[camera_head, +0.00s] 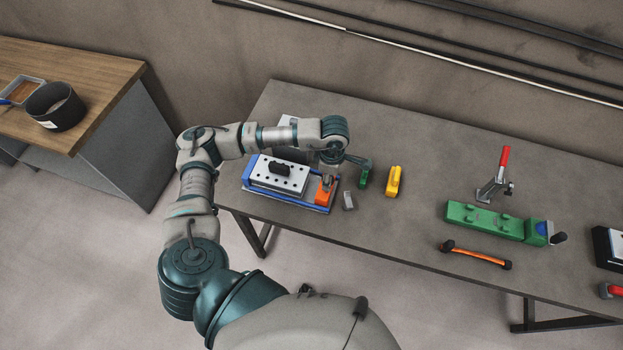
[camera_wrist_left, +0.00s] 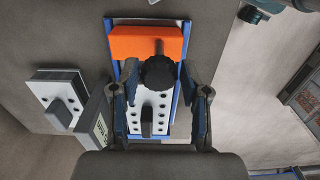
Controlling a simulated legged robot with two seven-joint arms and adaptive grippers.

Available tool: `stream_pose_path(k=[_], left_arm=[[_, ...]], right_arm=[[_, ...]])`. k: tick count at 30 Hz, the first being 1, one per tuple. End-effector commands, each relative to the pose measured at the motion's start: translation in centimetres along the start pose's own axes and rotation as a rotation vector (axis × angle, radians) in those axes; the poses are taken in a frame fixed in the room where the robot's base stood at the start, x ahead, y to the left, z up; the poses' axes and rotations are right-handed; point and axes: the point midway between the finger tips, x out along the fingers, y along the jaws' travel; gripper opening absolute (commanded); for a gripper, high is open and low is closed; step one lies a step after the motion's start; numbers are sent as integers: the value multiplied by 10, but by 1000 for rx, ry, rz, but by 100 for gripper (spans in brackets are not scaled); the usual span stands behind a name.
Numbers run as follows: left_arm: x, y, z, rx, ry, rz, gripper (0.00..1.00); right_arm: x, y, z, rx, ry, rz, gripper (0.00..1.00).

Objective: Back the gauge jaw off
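The gauge has a blue base (camera_head: 257,193) with a white perforated plate (camera_head: 272,177) and an orange jaw block (camera_head: 322,193) at its right end. In the left wrist view the orange block (camera_wrist_left: 135,42) lies across the far end, with a black round knob (camera_wrist_left: 159,73) on a stem on its near side. My left gripper (camera_wrist_left: 160,88) is open over the gauge. Its two fingers stand either side of the knob, with visible gaps. I cannot tell their height against it. A black block (camera_wrist_left: 147,121) sits on the plate. My right gripper is not in view.
A small grey block (camera_head: 348,200), a green piece (camera_head: 363,180) and a yellow piece (camera_head: 394,182) stand right of the gauge. Further right are a green vise-like fixture (camera_head: 490,220), a red-handled clamp (camera_head: 497,177) and an orange-handled tool (camera_head: 475,255). Bare tabletop lies between.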

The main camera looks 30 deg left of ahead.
Motion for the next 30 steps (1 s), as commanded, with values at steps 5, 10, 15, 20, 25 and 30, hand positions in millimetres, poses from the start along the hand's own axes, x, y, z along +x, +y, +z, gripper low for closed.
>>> stream_pose_path(k=[5, 10, 15, 20, 25, 30], left_arm=[[-1, 0, 0, 0, -1, 1, 67], [-2, 0, 0, 0, -2, 3, 67], [-9, 0, 0, 0, -2, 4, 67], [-24, 1, 0, 0, -4, 6, 67], [-39, 0, 0, 0, -2, 4, 67], [-54, 0, 0, 1, -3, 4, 67]], right_arm=[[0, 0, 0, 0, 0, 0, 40], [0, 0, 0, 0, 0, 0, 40], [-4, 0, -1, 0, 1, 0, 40], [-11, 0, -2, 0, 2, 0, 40], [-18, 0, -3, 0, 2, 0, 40], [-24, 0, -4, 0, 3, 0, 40]])
